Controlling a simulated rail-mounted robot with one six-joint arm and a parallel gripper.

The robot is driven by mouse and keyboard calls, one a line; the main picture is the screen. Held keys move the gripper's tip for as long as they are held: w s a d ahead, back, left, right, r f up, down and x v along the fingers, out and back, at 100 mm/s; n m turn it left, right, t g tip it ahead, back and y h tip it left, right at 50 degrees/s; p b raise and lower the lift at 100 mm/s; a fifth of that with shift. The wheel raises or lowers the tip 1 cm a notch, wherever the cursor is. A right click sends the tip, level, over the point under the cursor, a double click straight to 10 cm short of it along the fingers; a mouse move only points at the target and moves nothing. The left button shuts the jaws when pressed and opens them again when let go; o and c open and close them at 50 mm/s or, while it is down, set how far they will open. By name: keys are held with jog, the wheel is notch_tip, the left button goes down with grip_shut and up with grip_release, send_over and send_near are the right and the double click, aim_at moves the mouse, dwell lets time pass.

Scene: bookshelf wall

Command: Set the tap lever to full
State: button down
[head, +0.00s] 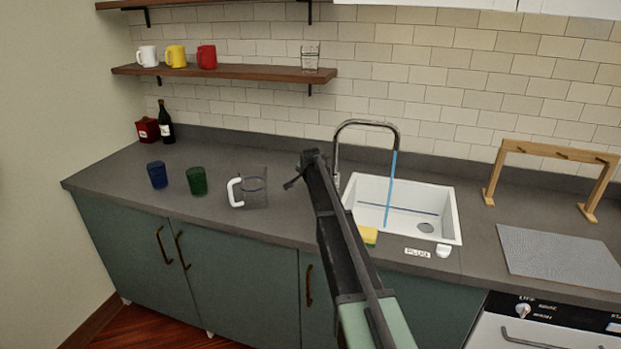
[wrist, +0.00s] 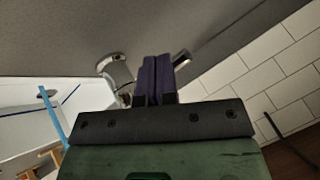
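The chrome tap (head: 367,124) arches over the white sink (head: 456,222), and a blue stream of water (head: 389,190) falls from its spout into the basin. In the wrist view the tap's round chrome base (wrist: 114,68) is just left of my gripper (wrist: 157,58). A short chrome bar, which looks like the tap lever (wrist: 182,57), sticks out just right of the fingertips; its middle is hidden behind them. The two fingers are together with only a thin seam. Contact with the lever cannot be told. In the head view my gripper (head: 309,160) is left of the tap.
A clear jug with a white handle (head: 236,193), a green cup (head: 197,181) and a blue cup (head: 157,174) stand on the counter left of my arm. A yellow sponge (head: 368,235) lies at the sink's front edge. A wooden rack (head: 553,150) and grey mat (head: 560,253) are right.

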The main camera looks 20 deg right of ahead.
jog(key=s, duration=0.1)
jog(key=s+a, duration=0.1)
jog(key=s, duration=0.1)
jog(key=shift+a+f, duration=0.25)
jog(key=shift+f, duration=0.15)
jog(key=s+a+r+p, duration=0.3)
jog(key=a+r+p, duration=0.2)
jog(key=r+p, duration=0.2)
jog(key=shift+s+a+r, duration=0.2)
jog(key=shift+a+r, duration=0.05)
jog(key=shift+r, duration=0.15)
jog(key=s+a+f+n+g+y, duration=0.1)
jog(key=s+a+n, duration=0.3)
jog(key=s, duration=1)
jog(key=s+a+f+n+g, duration=0.1)
jog(key=s+a+n+g, duration=0.3)
jog(key=s, duration=1.1)
jog(key=s+a+f+n+g+y, duration=0.1)
jog(key=s+a+n, duration=0.3)
jog(key=s, duration=1)
jog(key=a+f+g, duration=0.1)
jog(key=a, duration=0.2)
jog(key=shift+s+a+n+g+y, duration=0.15)
jog(key=shift+a+n+g+y, duration=0.15)
jog(key=shift+a+g, duration=0.1)
